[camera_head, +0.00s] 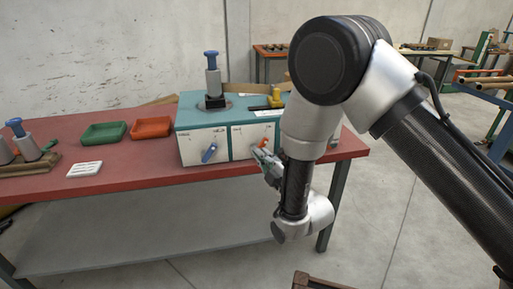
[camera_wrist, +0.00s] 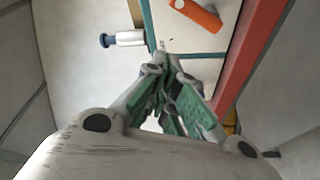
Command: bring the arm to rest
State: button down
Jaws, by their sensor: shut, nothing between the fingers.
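My gripper (camera_head: 266,163) is at the front of the teal and white machine box (camera_head: 205,139), near its right front panel. The wrist view shows the gripper (camera_wrist: 166,62) shut and empty, with green pads on its fingers. An orange handle (camera_wrist: 196,14) is on the white panel just beyond the fingertips; it also shows in the head view (camera_head: 263,143). I cannot tell whether the fingertips touch the panel. My arm comes in from the right in the head view and hides part of the box's right side.
A red table (camera_head: 120,171) bears the box. On it are a green tray (camera_head: 103,133), an orange tray (camera_head: 151,128), a white card (camera_head: 85,169) and a blue-knobbed cylinder (camera_head: 24,139). A blue handle (camera_head: 209,153) is on the left panel. Floor in front is partly clear.

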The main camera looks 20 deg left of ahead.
jog(key=shift+s+d+f, duration=0.1)
jog(key=shift+s+d, duration=0.15)
jog(key=shift+d, duration=0.05)
